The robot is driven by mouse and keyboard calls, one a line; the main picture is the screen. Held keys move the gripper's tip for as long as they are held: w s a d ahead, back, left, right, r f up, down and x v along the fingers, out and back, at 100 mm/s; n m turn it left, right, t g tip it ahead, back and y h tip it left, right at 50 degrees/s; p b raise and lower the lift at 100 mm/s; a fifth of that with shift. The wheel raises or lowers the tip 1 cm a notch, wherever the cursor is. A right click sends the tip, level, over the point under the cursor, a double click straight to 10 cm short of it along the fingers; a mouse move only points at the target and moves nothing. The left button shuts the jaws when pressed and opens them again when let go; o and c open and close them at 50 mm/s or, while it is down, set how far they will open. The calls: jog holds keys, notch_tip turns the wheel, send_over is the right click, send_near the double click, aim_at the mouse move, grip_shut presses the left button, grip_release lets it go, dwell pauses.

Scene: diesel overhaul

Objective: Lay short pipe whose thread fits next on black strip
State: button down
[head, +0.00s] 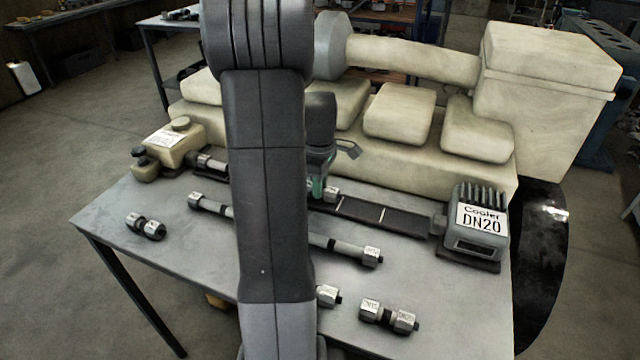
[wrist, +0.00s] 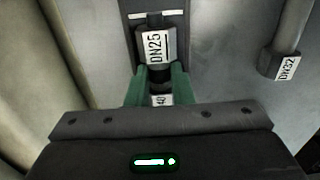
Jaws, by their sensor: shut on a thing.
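My gripper (head: 318,188) has its green fingers closed around the middle of a short pipe. One nut of the held pipe (head: 331,193) shows beside the fingers in the head view. The pipe is over the black strip (head: 400,220), in line with it; I cannot tell whether it touches. The strip has white cross marks and runs to the cooler (head: 481,222), labelled DN20. My arm hides its left part.
A long pipe (head: 345,248) lies in front of the strip; its DN32 end shows in the wrist view (wrist: 284,65). Short pipes lie at left (head: 146,226) and front right (head: 388,315), another partly hidden (head: 327,295). A beige tank (head: 172,147) and engine block (head: 400,112) stand behind.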

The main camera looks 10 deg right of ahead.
jog(key=shift+f, duration=0.15)
dwell(0.5)
jog(key=c, duration=1.2)
grip_release()
notch_tip(320, 180, up, 14)
jog(key=shift+f, duration=0.1)
jog(key=shift+f, duration=0.1)
notch_tip(320, 180, down, 14)
jog(key=shift+r, duration=0.3)
